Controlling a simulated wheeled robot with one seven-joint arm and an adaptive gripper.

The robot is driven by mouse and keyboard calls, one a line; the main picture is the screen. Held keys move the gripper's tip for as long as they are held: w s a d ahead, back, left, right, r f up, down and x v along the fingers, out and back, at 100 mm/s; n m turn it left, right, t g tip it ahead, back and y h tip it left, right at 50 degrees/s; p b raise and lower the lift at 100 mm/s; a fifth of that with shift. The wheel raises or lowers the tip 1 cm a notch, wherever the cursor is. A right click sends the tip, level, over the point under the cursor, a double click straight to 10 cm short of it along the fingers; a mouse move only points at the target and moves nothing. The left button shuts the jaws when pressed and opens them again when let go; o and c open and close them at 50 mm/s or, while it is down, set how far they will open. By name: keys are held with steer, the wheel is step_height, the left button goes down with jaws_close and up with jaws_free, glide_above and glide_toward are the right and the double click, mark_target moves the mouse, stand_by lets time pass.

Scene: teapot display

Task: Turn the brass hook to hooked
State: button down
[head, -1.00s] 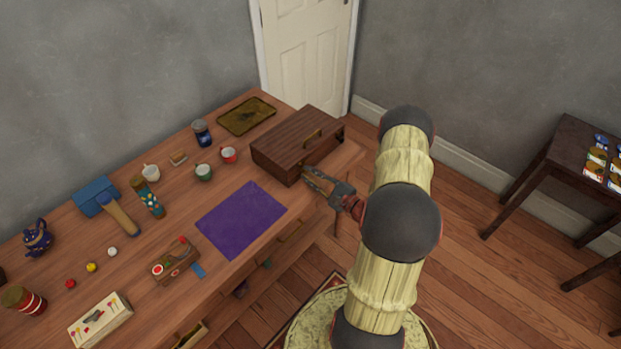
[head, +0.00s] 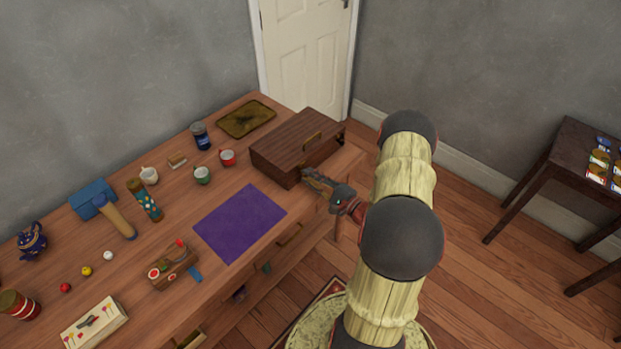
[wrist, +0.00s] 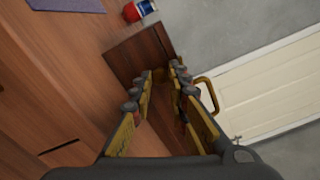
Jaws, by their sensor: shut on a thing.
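The dark wooden chest (head: 290,150) stands at the right end of the workbench; it also fills the middle of the wrist view (wrist: 136,58). My gripper (head: 308,174) is at the chest's near lower corner, low against its front side. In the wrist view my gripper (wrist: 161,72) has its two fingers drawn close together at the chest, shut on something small. The brass hook itself is not clearly visible; the fingers cover the spot where they grip. A brass handle (wrist: 207,92) on the chest lies to the right of the fingers.
A purple mat (head: 240,222) lies left of my gripper. A white door (head: 305,60) is behind.

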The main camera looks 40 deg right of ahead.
steer(key=c, duration=1.7)
jaws_free()
steer(key=shift+s, duration=0.1)
steer(key=s, duration=0.8)
steer(key=s+d, duration=0.1)
steer(key=s, duration=0.2)
steer(key=shift+s, duration=0.4)
